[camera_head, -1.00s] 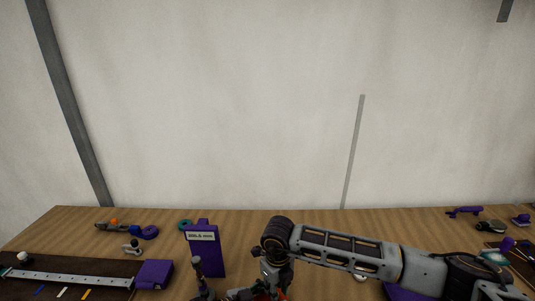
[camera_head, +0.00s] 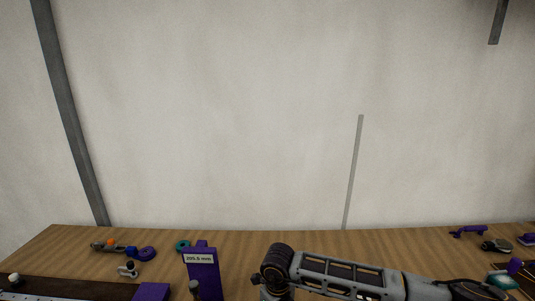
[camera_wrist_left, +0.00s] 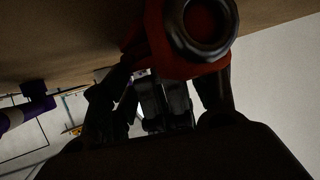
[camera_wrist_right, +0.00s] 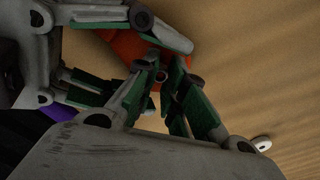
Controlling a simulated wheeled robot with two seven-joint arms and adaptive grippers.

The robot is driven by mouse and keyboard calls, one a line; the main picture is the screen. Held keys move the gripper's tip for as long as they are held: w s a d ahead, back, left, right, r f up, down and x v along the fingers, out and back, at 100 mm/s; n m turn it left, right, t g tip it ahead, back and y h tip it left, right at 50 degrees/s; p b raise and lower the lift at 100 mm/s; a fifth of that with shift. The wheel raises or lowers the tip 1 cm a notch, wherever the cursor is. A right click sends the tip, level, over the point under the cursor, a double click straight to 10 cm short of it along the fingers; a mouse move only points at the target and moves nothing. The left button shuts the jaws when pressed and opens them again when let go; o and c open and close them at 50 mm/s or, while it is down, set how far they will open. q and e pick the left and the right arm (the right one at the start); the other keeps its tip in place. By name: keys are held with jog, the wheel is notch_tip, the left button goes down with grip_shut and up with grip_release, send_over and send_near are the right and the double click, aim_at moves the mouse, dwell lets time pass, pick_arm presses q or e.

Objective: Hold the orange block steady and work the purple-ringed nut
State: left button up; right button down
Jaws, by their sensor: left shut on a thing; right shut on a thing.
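The orange block (camera_wrist_left: 158,45) is at the top of the left wrist view, with a dark round ring on its face. My left gripper (camera_wrist_left: 165,82) is shut on it, a dark finger on either side. In the right wrist view the orange block (camera_wrist_right: 125,43) shows behind my right gripper (camera_wrist_right: 163,70). The right gripper's green-padded fingers are shut on a small, dark round part at the block, seemingly the nut. Its purple ring cannot be made out, as the fingers hide most of it. In the head view both grippers and the block are out of sight below the frame.
A purple stand (camera_head: 202,275) with a readout of about 205.5 mm stands left of my right arm. Small parts, including a purple ring (camera_head: 147,254) and a teal ring (camera_head: 183,246), lie at the back left. A purple part (camera_head: 468,231) lies back right.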

jog(key=shift+m, duration=0.9)
jog(key=c, duration=1.4)
grip_release()
jog(key=shift+r, duration=6)
